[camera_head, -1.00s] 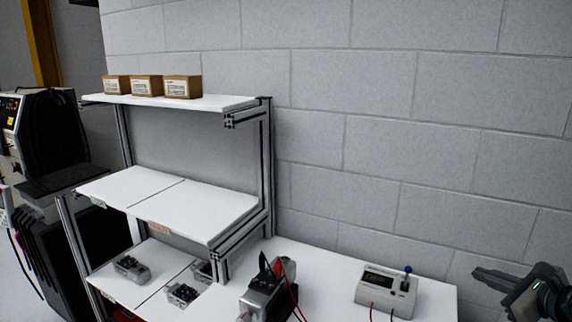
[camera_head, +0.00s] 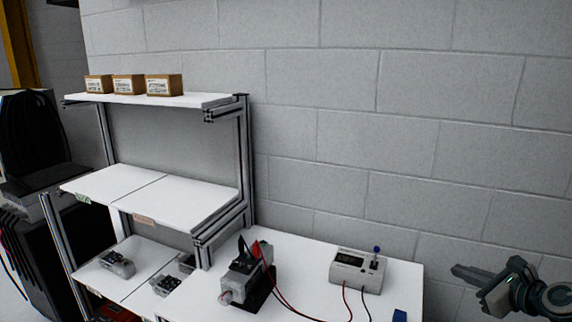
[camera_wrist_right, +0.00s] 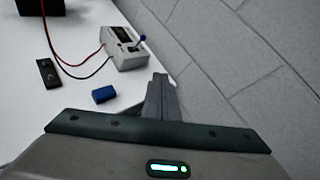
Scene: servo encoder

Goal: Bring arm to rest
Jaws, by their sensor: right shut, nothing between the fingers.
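My right gripper (camera_head: 468,274) is at the lower right of the head view, just off the right end of the white workbench (camera_head: 300,255). Its fingers are together, with nothing between them. In the right wrist view the shut fingers (camera_wrist_right: 160,98) point toward the bench's right edge, near the wall. My left gripper is not in view.
On the bench stand a white meter box (camera_head: 356,270) with a blue-tipped lever and a servo unit (camera_head: 243,280) with red and black leads. A blue block (camera_wrist_right: 105,95) and a dark plate (camera_wrist_right: 47,73) lie near. A shelf (camera_head: 150,195) stands left; a block wall (camera_head: 400,110) rises behind.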

